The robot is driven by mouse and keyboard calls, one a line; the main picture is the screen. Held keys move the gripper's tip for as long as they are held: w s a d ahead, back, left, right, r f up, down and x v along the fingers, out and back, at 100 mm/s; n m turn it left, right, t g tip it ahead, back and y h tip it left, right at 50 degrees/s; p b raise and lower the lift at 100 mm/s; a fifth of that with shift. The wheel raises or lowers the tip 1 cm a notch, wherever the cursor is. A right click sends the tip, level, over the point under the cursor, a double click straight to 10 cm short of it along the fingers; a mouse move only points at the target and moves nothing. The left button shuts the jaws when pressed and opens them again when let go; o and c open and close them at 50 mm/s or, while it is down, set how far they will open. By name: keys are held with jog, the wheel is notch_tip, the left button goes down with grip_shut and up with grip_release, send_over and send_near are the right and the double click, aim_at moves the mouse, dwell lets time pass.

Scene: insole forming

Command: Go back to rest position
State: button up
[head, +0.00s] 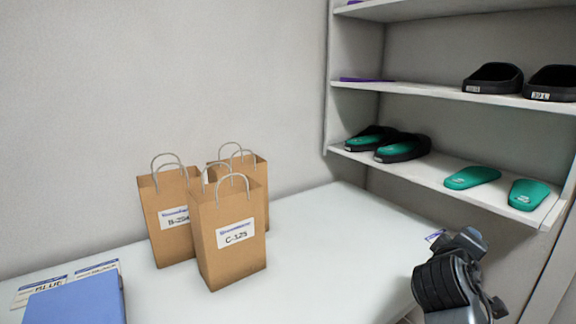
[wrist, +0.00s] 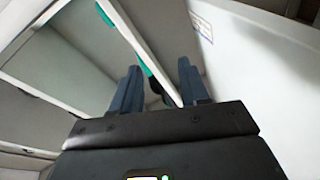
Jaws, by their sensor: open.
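My gripper shows in the wrist view (wrist: 159,72), its two dark fingers spread apart with no object held between them. Beyond the fingers lie a pale shelf edge and the white table top. In the head view my dark arm is at the lower right, over the right end of the table (head: 330,250) and in front of the shelf unit. The fingers cannot be made out clearly there.
The shelf unit (head: 440,175) holds black slippers (head: 492,77) and green insoles (head: 472,177). Brown paper bags (head: 232,240) stand on the table's left half. A blue box (head: 75,300) and labelled cards (head: 40,290) lie at the lower left. The table between bags and arm is clear.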

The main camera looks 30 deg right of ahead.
jog(key=s+a+f+n+t+y, duration=0.2)
jog(key=s+a+f+t+y, duration=0.3)
jog(key=a, duration=0.5)
jog(key=s+a+f+n+t+y, duration=0.2)
jog(key=s+a+f+t+y, duration=0.1)
jog(key=a+f, duration=0.65)
jog(key=s+a+r+m+t+y, duration=0.1)
jog(key=s+a+r+y, duration=0.2)
jog(key=s+a, duration=0.4)
jog(key=s+a+r+m+t+y, duration=0.1)
jog(key=s+a+r, duration=0.4)
jog(key=s, duration=0.6)
jog(key=a+m+y, duration=0.1)
jog(key=a+y, duration=0.1)
jog(key=shift+s+m+y, duration=0.25)
jog(key=shift+m+y, duration=0.05)
jog(key=shift+r, duration=0.1)
